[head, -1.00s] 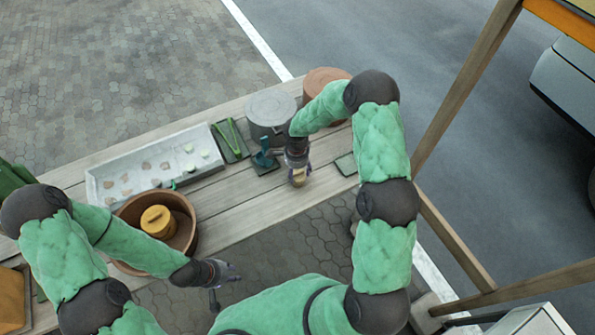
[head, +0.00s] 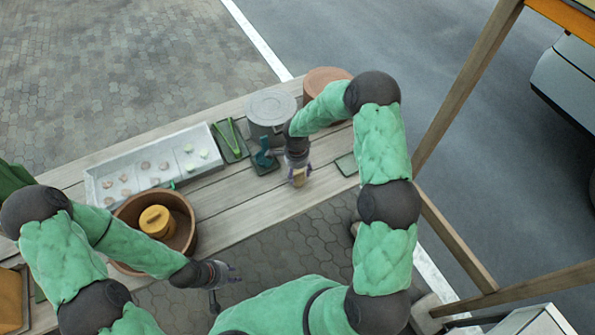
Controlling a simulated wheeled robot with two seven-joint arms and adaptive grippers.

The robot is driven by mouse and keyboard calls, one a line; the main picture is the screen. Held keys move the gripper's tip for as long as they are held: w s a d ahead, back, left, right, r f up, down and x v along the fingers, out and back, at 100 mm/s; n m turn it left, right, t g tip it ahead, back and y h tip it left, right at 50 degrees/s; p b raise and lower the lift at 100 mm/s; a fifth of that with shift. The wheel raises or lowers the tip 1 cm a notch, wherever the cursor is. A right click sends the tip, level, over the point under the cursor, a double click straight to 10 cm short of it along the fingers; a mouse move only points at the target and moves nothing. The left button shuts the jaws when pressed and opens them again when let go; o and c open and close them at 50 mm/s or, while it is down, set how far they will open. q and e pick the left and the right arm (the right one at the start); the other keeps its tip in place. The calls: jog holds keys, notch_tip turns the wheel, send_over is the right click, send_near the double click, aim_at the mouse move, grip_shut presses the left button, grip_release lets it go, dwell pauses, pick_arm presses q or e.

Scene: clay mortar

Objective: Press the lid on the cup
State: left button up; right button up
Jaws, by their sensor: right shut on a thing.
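A small tan cup-like thing (head: 298,179) is at the front part of the wooden table, between the fingers of my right gripper (head: 298,170). The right gripper points down and is shut on it. The gripper covers much of its top, so I cannot tell the lid from the cup or how the lid sits. My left gripper (head: 232,273) is open and empty, low in front of the table's front edge, away from the cup.
A brown round tub (head: 191,208) with a yellow lidded pot (head: 157,221) stands left. A pale tray (head: 96,186) holds several small pieces. Behind are green tongs (head: 233,137), a teal tool (head: 264,157), a grey canister (head: 271,108) and a terracotta one (head: 325,78). Bare planks lie between tub and cup.

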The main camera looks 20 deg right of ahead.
jog(key=shift+f+b, duration=0.15)
jog(key=shift+b, duration=0.4)
dwell(0.4)
jog(key=o, duration=0.8)
jog(key=shift+o, duration=1.2)
jog(key=shift+r+p, duration=0.85)
jog(key=shift+r, duration=2.15)
